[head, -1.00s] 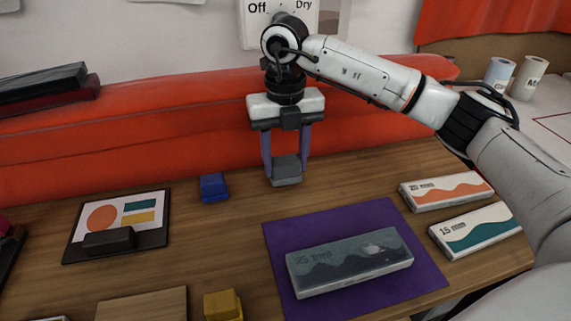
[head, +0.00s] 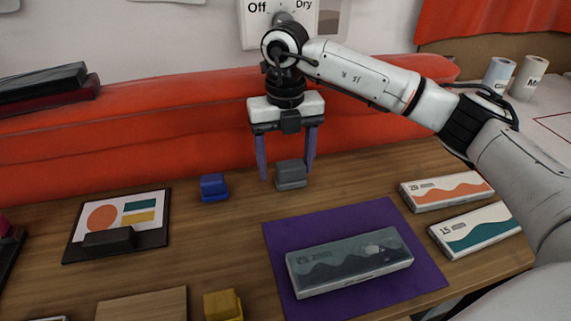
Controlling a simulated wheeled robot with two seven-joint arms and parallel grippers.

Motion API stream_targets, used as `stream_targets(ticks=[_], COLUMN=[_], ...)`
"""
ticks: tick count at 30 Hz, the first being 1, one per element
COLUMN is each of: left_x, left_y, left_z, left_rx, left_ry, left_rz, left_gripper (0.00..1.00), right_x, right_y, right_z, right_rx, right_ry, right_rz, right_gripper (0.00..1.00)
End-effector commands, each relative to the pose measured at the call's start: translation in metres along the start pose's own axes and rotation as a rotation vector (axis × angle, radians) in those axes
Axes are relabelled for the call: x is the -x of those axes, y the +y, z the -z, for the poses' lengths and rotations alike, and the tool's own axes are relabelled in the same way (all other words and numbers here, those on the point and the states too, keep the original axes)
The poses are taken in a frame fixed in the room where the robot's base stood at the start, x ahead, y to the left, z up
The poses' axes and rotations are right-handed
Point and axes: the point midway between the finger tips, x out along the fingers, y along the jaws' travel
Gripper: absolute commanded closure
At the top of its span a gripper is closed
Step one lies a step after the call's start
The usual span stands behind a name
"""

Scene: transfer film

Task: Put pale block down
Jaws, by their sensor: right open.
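The pale grey block (head: 291,175) rests on the wooden table (head: 340,187) in the head view, behind the purple mat. My right gripper (head: 286,172) points down around it, with its two purple fingers spread. A gap shows between the block and the left finger; the right finger is close to the block's right side, and I cannot tell whether it touches. My left gripper is not in view.
A blue block (head: 214,187) stands left of the grey one. A purple mat (head: 285,244) bears a dark-topped box (head: 350,262). Two boxes, orange-waved (head: 446,190) and teal-waved (head: 477,231), lie right. A yellow block (head: 222,305) is in front. A red padded roll (head: 180,125) runs behind.

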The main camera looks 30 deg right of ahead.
Motion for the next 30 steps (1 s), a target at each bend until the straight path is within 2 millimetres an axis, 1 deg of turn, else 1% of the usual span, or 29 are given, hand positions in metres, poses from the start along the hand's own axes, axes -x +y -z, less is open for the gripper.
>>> stream_targets(ticks=[9, 15, 18, 21, 30], left_x=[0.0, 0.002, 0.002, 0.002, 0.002], left_y=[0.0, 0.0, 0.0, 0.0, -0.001], left_z=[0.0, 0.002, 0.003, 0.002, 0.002], left_rx=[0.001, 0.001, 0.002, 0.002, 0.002], left_ry=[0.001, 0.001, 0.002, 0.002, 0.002], left_rz=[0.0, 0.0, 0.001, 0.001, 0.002], left_gripper=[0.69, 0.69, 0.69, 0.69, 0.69], right_x=[0.068, 0.102, 0.111, 0.114, 0.115], right_y=[0.001, 0.001, 0.0, 0.0, 0.0], right_z=[-0.001, -0.001, -0.001, 0.0, 0.0], right_rx=[0.0, 0.0, 0.0, 0.0, 0.001], right_ry=[-0.006, -0.004, -0.002, -0.002, -0.001], right_rz=[-0.003, -0.001, -0.002, -0.001, -0.001], right_gripper=[0.35, 0.35, 0.35, 0.35, 0.35])
